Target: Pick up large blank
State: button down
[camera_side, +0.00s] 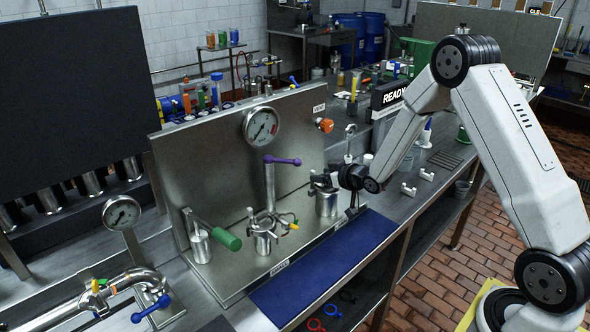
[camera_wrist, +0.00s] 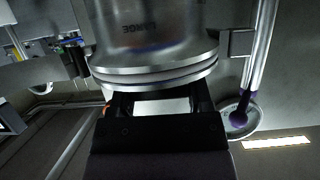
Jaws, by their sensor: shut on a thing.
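A polished metal cylinder (camera_wrist: 150,28) with lettering that seems to read LARGE, upside down, fills the top of the wrist view. In the side view this metal pot (camera_side: 326,206) stands at the right end of the steel panel. The large blank (camera_wrist: 158,83) appears to be the round steel disc at the pot's flanged end. My gripper (camera_wrist: 160,106) is at that disc, its dark fingers on either side of a pale block. It is shut, apparently on the blank. In the side view my gripper (camera_side: 338,180) is beside the pot's top. I cannot tell whether the disc is seated or lifted.
A steel panel (camera_side: 190,155) with a gauge (camera_side: 262,125) stands behind. A purple-handled valve (camera_side: 282,161), a clamped pot (camera_side: 263,240) and a green-handled valve (camera_side: 229,240) are to the left. A blue mat (camera_side: 315,270) in front is clear.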

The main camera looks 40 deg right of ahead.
aim_at(335, 190)
jog(key=shift+r, duration=0.15)
jog(key=shift+r, duration=0.9)
jog(key=s+a+r, duration=0.2)
jog(key=s+r, duration=0.9)
jog(key=s, duration=0.2)
jog(key=shift+s+a, duration=0.35)
jog(key=shift+f, duration=0.1)
